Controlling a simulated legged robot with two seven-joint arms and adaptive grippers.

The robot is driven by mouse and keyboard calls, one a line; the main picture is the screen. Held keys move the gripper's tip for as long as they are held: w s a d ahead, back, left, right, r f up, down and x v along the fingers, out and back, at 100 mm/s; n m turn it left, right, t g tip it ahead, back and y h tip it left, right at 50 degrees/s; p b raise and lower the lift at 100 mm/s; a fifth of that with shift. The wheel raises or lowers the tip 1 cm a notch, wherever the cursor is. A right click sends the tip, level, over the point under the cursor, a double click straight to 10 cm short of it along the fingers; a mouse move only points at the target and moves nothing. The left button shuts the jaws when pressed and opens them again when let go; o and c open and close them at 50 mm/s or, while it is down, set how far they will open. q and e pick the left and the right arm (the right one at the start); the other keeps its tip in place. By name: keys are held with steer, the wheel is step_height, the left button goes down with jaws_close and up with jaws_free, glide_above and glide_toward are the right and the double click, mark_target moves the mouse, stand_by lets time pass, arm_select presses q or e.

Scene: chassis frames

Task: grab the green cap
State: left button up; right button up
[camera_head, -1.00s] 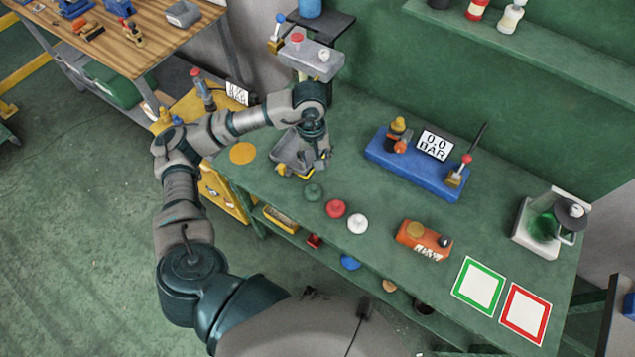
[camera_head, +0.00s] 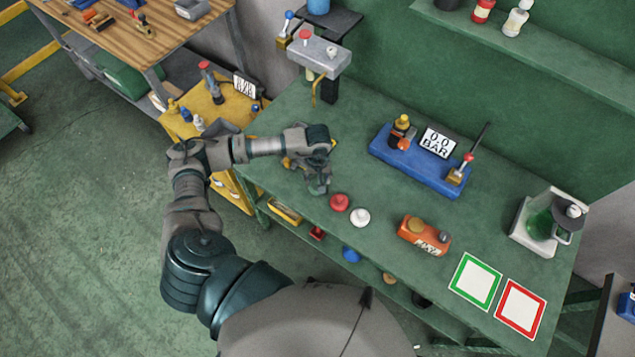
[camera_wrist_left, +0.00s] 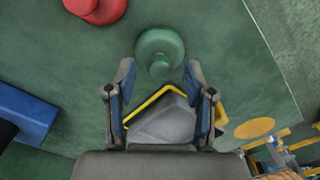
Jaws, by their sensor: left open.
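The green cap (camera_wrist_left: 160,50) is a round knobbed piece on the green bench in the left wrist view. My left gripper (camera_wrist_left: 159,75) is open and empty, with the cap just ahead of the gap between its fingertips. Whether the fingers touch the cap cannot be told. My right gripper is not in view.
The red cap (camera_head: 339,202) and white cap (camera_head: 360,217) stand close to the right of my gripper. A grey yellow-edged tray (camera_wrist_left: 165,122) lies below the fingers. An orange block (camera_head: 424,235) and a blue gauge base (camera_head: 418,160) are farther right.

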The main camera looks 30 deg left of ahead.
arm_select(q)
step_height(320, 180, down, 2)
jaws_close()
stand_by(0.3)
